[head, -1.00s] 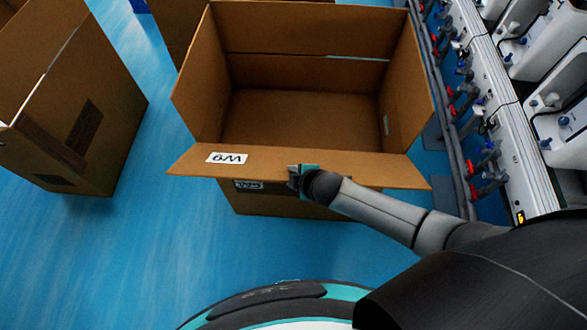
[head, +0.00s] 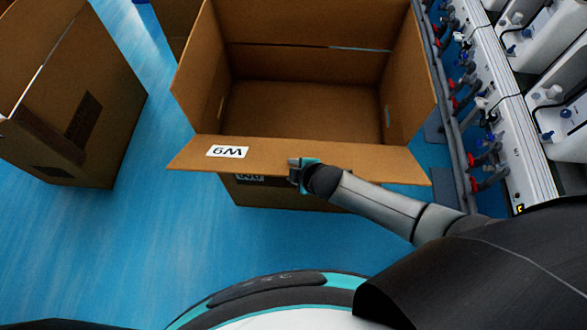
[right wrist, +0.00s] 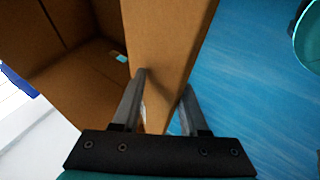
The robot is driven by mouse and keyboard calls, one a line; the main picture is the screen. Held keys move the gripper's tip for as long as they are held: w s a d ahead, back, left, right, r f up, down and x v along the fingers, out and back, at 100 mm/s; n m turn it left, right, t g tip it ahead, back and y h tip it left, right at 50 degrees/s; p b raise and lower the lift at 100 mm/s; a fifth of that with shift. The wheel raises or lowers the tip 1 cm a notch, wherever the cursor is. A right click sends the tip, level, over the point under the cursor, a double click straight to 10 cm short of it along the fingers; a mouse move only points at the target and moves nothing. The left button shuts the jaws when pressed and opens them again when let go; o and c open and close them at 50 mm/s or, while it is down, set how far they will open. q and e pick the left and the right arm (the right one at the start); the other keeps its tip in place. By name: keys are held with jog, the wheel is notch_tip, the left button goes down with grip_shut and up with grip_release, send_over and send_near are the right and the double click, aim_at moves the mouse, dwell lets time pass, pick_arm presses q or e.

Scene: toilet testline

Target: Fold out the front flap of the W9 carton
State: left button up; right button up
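The W9 carton (head: 308,107) stands open in the middle of the head view. Its front flap (head: 362,167), with the white W9 label (head: 227,152), sticks outward over the front wall, near level. My right gripper (head: 300,173) is at the flap's outer edge, near its middle. In the right wrist view, the flap (right wrist: 165,45) passes between the two fingers of my right gripper (right wrist: 164,80). The fingers are spread, one on each side of the board; firm contact cannot be told. My left gripper is out of view.
Another brown carton (head: 98,130) stands at the left, with blue floor (head: 170,220) between it and the W9 carton. A rail with red and blue fittings (head: 490,110) and white units runs close along the right. Part of another carton (head: 172,22) shows at the back.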

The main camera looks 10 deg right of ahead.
jog(key=shift+w+r, duration=0.1)
jog(key=p+v, duration=0.3)
jog(key=v, duration=1.2)
jog(key=shift+p, duration=0.4)
